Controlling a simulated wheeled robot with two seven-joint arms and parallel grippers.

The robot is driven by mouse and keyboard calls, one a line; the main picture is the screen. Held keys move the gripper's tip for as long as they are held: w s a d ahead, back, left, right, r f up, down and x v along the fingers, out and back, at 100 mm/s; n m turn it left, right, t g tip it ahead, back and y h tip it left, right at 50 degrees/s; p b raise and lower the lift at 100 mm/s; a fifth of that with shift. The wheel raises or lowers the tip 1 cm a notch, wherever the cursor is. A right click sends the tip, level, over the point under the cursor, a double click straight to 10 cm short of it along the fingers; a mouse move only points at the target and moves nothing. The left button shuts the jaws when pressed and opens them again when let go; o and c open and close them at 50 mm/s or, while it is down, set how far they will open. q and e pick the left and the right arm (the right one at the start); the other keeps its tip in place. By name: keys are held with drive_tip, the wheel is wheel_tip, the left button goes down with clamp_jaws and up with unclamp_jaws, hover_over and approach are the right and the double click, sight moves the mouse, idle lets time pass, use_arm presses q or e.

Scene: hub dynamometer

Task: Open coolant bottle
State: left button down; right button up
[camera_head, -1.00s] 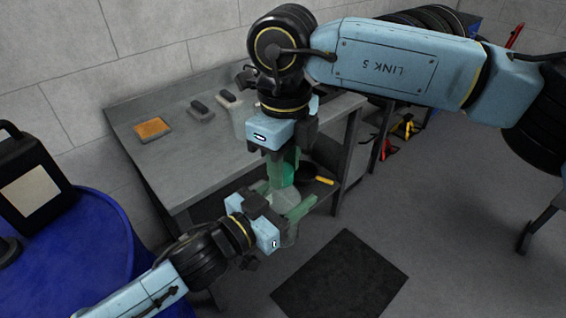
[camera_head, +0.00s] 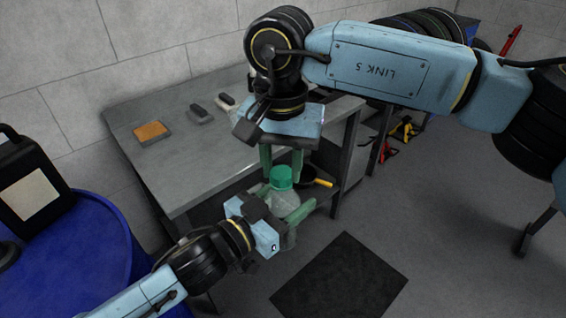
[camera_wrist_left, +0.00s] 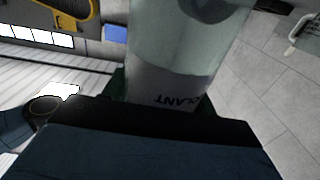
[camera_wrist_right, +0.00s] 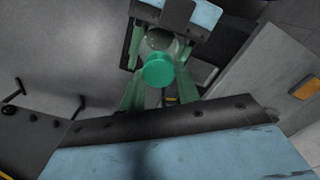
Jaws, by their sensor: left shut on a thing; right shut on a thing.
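The coolant bottle (camera_head: 283,202) is translucent with a green cap (camera_head: 281,178), upright in front of the workbench. My left gripper (camera_head: 284,208) is shut on its body from the left; the left wrist view shows the bottle (camera_wrist_left: 185,45) close up with part of its label. My right gripper (camera_head: 281,168) points down from above, shut on the cap, its green fingers on two sides. The right wrist view shows the cap (camera_wrist_right: 158,71) between the fingers. The cap looks seated on the bottle; the thread is hidden.
The grey workbench (camera_head: 190,155) behind carries an orange pad (camera_head: 151,131) and dark-handled tools (camera_head: 200,115). A blue drum (camera_head: 95,235) with a black canister (camera_head: 30,185) stands at left. A dark mat (camera_head: 340,280) lies on open floor.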

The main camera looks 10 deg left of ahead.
drive_tip(key=n, duration=0.6)
drive_tip(key=shift+w+a+r+n, duration=0.1)
drive_tip(key=shift+w+a+n, duration=0.1)
drive_tip(key=shift+n, duration=0.1)
drive_tip(key=shift+r, duration=0.15)
drive_tip(key=shift+s+r, duration=0.1)
drive_tip(key=shift+r, duration=0.75)
drive_tip(key=shift+r, duration=0.15)
